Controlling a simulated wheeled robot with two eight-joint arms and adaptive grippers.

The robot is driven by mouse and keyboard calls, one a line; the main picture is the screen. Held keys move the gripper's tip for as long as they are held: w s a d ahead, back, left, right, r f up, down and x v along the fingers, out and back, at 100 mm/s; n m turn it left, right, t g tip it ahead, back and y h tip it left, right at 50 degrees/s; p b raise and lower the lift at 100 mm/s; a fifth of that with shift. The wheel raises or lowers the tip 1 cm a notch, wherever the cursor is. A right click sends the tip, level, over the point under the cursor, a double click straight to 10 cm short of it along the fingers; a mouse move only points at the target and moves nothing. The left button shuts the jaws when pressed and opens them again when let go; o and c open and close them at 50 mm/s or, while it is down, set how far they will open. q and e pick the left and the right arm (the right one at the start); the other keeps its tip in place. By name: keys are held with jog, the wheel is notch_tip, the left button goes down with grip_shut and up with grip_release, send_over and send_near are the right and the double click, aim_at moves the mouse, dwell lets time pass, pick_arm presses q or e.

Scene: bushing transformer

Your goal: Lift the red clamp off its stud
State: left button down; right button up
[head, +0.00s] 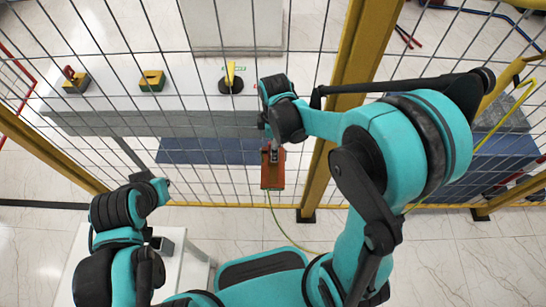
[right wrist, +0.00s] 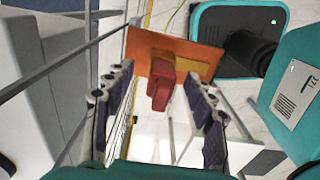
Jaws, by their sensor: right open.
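The red clamp (right wrist: 162,84) is a blocky red piece standing out from an orange plate (right wrist: 150,47) in the right wrist view. The orange plate also shows below my right gripper in the head view (head: 272,178). My right gripper (right wrist: 157,92) is open, with one dark-padded finger on each side of the clamp and visible gaps between. In the head view my right gripper (head: 272,150) partly covers the clamp and plate. The stud is hidden. My left gripper (head: 152,182) is at the lower left, away from the clamp; its fingers are not clear.
A wire fence (head: 225,120) with yellow posts (head: 350,80) stands close by. Behind it, a long grey table (head: 150,122) bears small yellow and black items. A yellow cable (head: 275,222) runs down from the orange plate. A white table (head: 190,275) stands near my left arm.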

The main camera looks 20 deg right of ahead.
jog(key=f, duration=0.1)
jog(key=f+b, duration=0.1)
jog(key=f, duration=0.1)
jog(key=f+b, duration=0.1)
jog(key=shift+a+f, duration=0.25)
jog(key=shift+f, duration=0.1)
jog(key=shift+r, duration=0.1)
jog(key=c, duration=1.2)
jog(key=shift+c, duration=0.2)
jog(key=shift+r, duration=0.1)
notch_tip(320, 180, up, 4)
jog(key=shift+f+p, duration=0.1)
jog(key=shift+p, duration=0.95)
jog(key=s+d+r+p, duration=0.4)
jog(key=s+d+r, duration=0.3)
jog(key=s+d, duration=0.1)
notch_tip(320, 180, up, 7)
jog(key=p, duration=0.6)
jog(key=shift+s, duration=0.3)
